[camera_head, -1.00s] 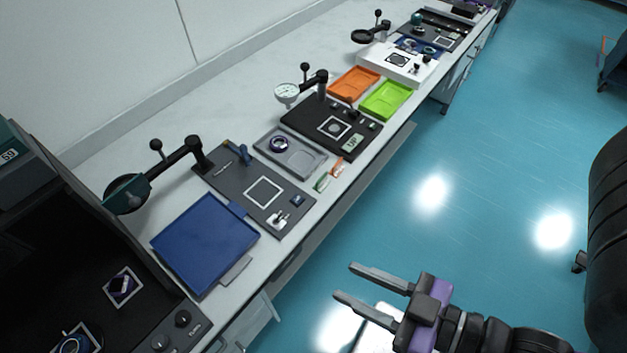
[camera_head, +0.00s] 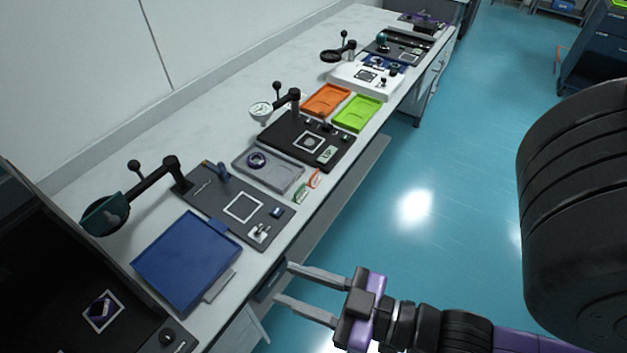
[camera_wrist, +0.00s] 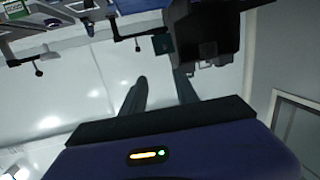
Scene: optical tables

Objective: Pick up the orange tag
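The orange tag (camera_head: 314,179) is small and lies near the front edge of the bench, to the right of the grey tray. A green and white tag (camera_head: 301,194) lies just beside it. My gripper (camera_head: 284,283) is open and empty, with its two fingers pointing left toward the bench edge, in front of the blue tray and apart from the tag. In the wrist view the open fingers (camera_wrist: 160,78) have nothing between them. I cannot make out the orange tag there.
The bench holds a blue tray (camera_head: 187,263), a grey tray (camera_head: 282,178), a black panel (camera_head: 336,151), an orange tray (camera_head: 326,100) and a green tray (camera_head: 357,113). A magnifier arm (camera_head: 151,187) rises above the bench. Open floor (camera_head: 450,170) lies to the right.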

